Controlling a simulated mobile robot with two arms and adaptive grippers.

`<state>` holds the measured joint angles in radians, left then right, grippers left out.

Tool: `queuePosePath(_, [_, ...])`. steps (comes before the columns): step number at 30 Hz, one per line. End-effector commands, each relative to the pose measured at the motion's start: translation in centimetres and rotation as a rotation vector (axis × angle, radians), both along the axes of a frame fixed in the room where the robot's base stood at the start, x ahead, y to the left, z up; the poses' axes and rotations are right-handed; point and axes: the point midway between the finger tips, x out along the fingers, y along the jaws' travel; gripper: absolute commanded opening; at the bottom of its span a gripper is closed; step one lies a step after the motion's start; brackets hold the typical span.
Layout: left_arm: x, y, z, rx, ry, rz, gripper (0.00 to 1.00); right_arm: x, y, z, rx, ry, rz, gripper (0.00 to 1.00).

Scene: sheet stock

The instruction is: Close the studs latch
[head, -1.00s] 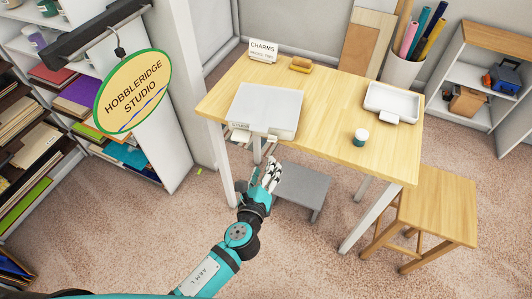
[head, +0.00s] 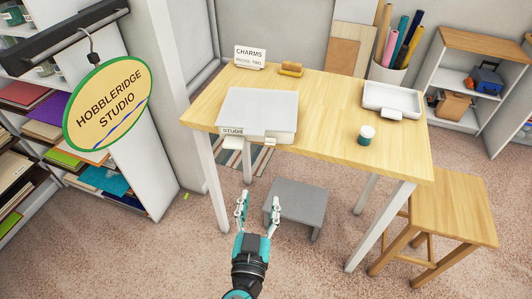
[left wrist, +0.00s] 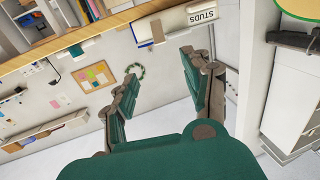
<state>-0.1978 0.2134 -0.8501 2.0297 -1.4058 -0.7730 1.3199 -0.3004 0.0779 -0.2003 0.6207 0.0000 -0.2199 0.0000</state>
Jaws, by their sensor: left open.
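The studs box (head: 257,108) is a flat white case near the table's front left edge, with its lid lying down. Its STUDS label (head: 231,131) faces front, and it also shows upside down in the left wrist view (left wrist: 203,17). A pale tab (head: 234,143) sticks out below the label, over the table edge; I cannot tell its exact latch position. My left gripper (head: 258,200) is open and empty, below and in front of the box, pointing toward the table. Its spread fingers also show in the left wrist view (left wrist: 160,68), apart from the box. My right gripper is out of view.
The wooden table (head: 330,110) also holds a CHARMS sign (head: 250,57), a brush (head: 291,69), a white tray (head: 392,98) and a small jar (head: 366,135). A grey step stool (head: 298,203) stands below. A wooden stool (head: 445,205) is at right.

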Motion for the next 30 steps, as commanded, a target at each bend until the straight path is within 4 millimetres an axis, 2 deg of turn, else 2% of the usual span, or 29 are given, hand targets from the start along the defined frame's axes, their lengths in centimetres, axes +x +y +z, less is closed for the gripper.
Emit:
queuePosePath(5, [1.8,-0.2,0.4,-0.008,-0.002,0.000,0.50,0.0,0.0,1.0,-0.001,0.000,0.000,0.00])
queuePosePath(21, [13.2,-1.5,0.4,-0.005,0.000,0.000,0.50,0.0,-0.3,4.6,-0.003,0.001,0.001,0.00])
queuePosePath(24, [14.9,-1.7,0.3,-0.005,0.000,0.000,0.50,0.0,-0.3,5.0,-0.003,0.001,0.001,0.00])
queuePosePath(30, [16.8,-1.9,0.1,-0.007,0.002,0.000,0.50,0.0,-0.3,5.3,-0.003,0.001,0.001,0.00])
